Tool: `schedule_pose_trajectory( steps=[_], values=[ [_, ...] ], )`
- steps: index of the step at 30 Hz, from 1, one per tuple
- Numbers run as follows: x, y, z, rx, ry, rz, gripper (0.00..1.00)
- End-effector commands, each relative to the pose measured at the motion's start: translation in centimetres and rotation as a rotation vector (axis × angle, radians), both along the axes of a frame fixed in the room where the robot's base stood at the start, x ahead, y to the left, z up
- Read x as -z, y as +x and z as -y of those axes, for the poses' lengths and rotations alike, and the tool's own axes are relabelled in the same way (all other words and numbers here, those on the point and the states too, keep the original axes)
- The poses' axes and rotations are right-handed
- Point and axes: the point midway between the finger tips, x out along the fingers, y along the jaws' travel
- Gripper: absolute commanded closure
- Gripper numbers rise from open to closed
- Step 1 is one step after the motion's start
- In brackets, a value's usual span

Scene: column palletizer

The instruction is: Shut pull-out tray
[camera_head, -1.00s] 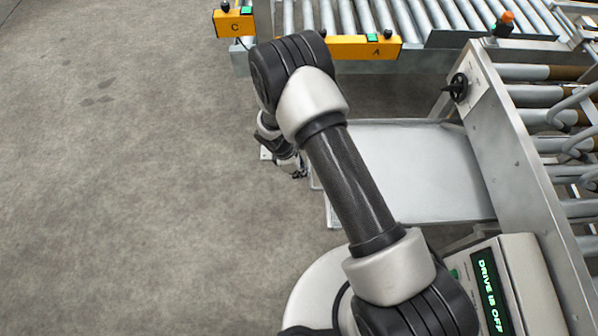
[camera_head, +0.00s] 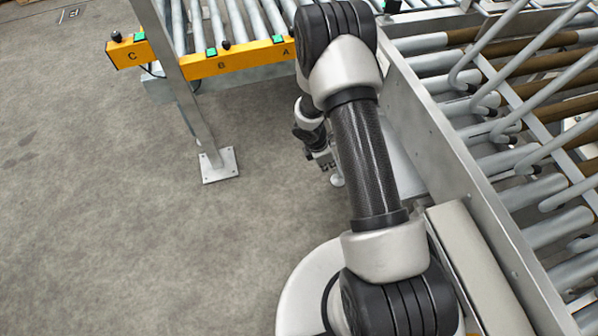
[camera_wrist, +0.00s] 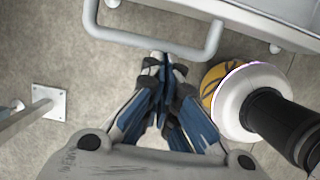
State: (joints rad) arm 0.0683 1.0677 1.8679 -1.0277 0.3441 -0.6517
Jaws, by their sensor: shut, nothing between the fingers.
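The pull-out tray (camera_head: 402,160) is a pale grey sheet beside the conveyor's side panel, mostly hidden behind my arm. In the wrist view, the tray's edge (camera_wrist: 285,14) and a grey U-shaped handle (camera_wrist: 130,40) show at the top. Some of the tray sticks out; how far is hidden. My gripper (camera_wrist: 163,64) is shut and empty, its fingertips at the handle's crossbar; I cannot tell whether they touch it. It also shows in the head view (camera_head: 325,162), left of my forearm and close to the tray.
A roller conveyor (camera_head: 520,130) with bent rods stands at the right behind a metal side panel (camera_head: 440,130). Another roller conveyor with a yellow button bar (camera_head: 235,62) is at the top. A post with a foot plate (camera_head: 219,166) stands left of my gripper. The left floor is clear.

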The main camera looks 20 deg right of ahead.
Motion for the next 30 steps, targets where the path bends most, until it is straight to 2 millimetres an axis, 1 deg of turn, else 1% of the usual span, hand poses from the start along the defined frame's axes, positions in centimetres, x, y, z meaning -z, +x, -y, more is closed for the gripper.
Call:
schedule_pose_trajectory(
  steps=[1,6,9,12,15,19,24,30],
  values=[
    [0.0,-0.1,2.0,0.009,-0.001,0.001,1.00],
    [-0.2,0.0,7.1,0.007,-0.002,0.001,1.00],
    [-0.2,0.0,9.5,0.006,-0.001,0.001,1.00],
    [-0.2,0.0,11.4,0.004,-0.001,0.001,1.00],
    [-0.2,0.0,12.8,0.004,-0.001,0.001,1.00],
    [-0.1,0.1,13.9,0.001,-0.001,0.001,1.00],
    [-0.1,0.1,14.5,0.000,-0.001,0.001,1.00],
    [-0.1,0.1,14.5,0.001,-0.002,0.001,1.00]
  ],
)
